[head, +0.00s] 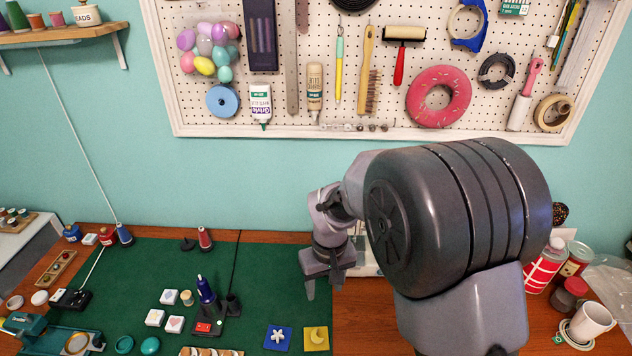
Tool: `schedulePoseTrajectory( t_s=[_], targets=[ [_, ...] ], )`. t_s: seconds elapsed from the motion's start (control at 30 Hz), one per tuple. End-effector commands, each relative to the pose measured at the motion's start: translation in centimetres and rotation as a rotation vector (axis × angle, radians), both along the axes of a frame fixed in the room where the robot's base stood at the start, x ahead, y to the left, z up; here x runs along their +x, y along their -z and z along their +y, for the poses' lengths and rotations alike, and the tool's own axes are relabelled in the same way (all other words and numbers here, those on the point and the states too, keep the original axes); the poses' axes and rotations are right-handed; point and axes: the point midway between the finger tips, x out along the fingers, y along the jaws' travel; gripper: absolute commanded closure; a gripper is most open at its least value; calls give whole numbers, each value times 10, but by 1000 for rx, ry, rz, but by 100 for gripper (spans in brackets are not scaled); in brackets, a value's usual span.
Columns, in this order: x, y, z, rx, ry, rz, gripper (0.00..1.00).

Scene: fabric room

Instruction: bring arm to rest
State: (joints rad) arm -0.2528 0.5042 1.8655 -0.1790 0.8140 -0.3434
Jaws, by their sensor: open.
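My gripper (324,287) hangs at the end of my arm above the right edge of the green mat (150,265). Its two fingers point down and stand apart, with nothing visible between them. It is open and empty. The large dark joint of my arm fills the right middle of the head view and hides part of the table behind it. A blue tile with a white star shape (278,337) and a yellow tile with a moon shape (316,337) lie on the mat below the gripper.
A dark blue thread cone (206,289) stands on a holder left of the gripper. Several white tiles (155,317) lie near it. A white mug (588,322) and jars (570,292) crowd the right side. A pegboard (290,70) with tools covers the wall. The mat's middle back is clear.

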Motion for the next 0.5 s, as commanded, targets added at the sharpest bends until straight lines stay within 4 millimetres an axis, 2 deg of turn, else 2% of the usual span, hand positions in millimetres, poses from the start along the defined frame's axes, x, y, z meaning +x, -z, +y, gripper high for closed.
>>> schedulePoseTrajectory(
  t_s=[0.03,0.1,0.23,0.33,0.4,0.5],
  targets=[
    [-11,-26,-12,26,69,-42,50],
    [-34,-62,-28,65,174,-90,50],
    [-88,-108,-53,142,355,-176,50],
    [-134,-127,-68,205,486,-240,50],
    [-164,-130,-75,247,565,-278,50],
    [-195,-129,-79,297,649,-320,50]
  ],
)
